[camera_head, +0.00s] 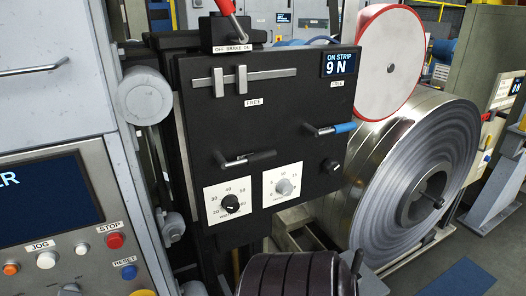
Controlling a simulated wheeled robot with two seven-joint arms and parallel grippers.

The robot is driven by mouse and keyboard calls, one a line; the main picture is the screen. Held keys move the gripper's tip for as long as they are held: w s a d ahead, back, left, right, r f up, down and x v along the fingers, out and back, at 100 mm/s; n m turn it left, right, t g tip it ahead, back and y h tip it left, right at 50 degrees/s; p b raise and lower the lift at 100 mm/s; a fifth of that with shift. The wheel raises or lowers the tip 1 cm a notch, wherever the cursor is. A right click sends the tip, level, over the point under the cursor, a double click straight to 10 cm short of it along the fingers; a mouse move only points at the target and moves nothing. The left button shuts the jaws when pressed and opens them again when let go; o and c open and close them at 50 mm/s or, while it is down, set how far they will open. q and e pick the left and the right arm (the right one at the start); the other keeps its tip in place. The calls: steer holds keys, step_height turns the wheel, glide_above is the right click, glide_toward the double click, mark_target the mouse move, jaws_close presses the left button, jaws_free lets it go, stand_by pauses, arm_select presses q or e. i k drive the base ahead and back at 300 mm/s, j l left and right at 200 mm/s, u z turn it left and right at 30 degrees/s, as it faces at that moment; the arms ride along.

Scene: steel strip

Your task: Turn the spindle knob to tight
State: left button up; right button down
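A black upright panel (300,130) stands in the middle of the view and carries several controls. A small black knob (332,167) sits at its lower right. A black knob (230,203) sits on a white dial plate marked with numbers at the lower left. A pale grey knob (284,187) sits on a second white dial plate beside it. I cannot tell which of these is the spindle knob, as the small lettering is unreadable and no "tight" mark can be made out. Neither of my grippers is in view.
A blue-handled lever (336,129) and a black-handled lever (249,159) stick out from the panel. A display (341,65) reads "ON STRIP 9 N". A large steel coil (420,165) stands at right. A dark ribbed cylinder (295,275) blocks the bottom middle. A button console (60,225) stands at left.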

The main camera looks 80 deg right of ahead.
mark_target(438, 204)
steer(key=z, duration=3.85)
steer(key=i+l, duration=0.4)
steer(key=i+l+u, duration=0.1)
steer(key=i+l, duration=0.2)
steer(key=i, duration=0.3)
steer(key=i+l+u, duration=0.15)
steer(key=i+l, duration=0.2)
steer(key=i, duration=0.3)
steer(key=i+l+u, duration=0.1)
steer(key=i+l, duration=0.35)
steer(key=i, duration=0.15)
